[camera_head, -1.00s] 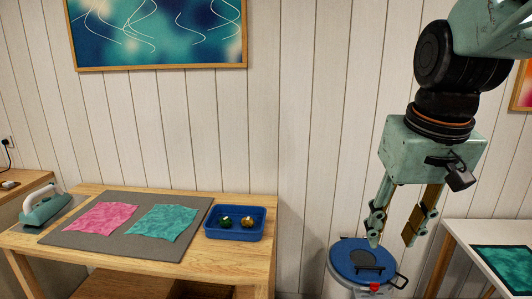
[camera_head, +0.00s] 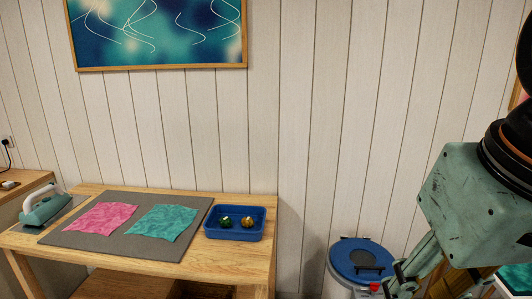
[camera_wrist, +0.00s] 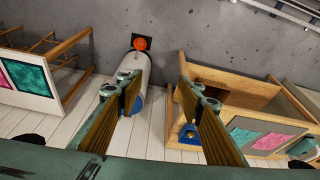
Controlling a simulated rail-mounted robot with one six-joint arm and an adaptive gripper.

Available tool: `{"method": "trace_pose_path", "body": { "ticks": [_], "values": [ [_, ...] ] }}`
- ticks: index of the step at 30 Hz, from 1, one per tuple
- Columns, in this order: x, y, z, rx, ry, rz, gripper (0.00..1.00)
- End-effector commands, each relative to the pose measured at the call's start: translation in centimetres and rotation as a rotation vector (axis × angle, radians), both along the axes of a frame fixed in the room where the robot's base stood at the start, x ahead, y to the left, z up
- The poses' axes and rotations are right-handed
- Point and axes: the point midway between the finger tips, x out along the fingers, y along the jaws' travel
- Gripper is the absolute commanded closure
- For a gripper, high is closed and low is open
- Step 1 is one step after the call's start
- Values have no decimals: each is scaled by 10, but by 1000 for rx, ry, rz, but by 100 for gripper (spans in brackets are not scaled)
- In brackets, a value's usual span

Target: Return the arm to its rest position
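My gripper (camera_head: 425,280) is at the lower right in the head view, its fingers pointing down and left and partly cut off by the lower edge. In the wrist view, the two fingers of my gripper (camera_wrist: 160,88) stand well apart. Nothing is between them but the distant floor and wall, so it is open and empty. Most of my arm is outside the head view.
A wooden table (camera_head: 232,255) bears a grey mat (camera_head: 85,240), pink cloth (camera_head: 100,217), teal cloth (camera_head: 163,221) and blue tray (camera_head: 235,236) with two small ornaments. An iron (camera_head: 44,206) stands left. A blue-lidded bin (camera_head: 345,247) is near my gripper's left in the picture.

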Motion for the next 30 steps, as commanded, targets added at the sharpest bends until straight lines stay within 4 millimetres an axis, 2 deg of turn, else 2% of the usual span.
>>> {"method": "trace_pose_path", "body": {
  "ticks": [3, 10, 30],
  "values": [
    [-16, 2, -2, 1, -10, 4, 66],
    [-33, 4, -5, 3, -18, 6, 66],
    [-35, 4, -6, 3, -19, 6, 66]
  ]
}}
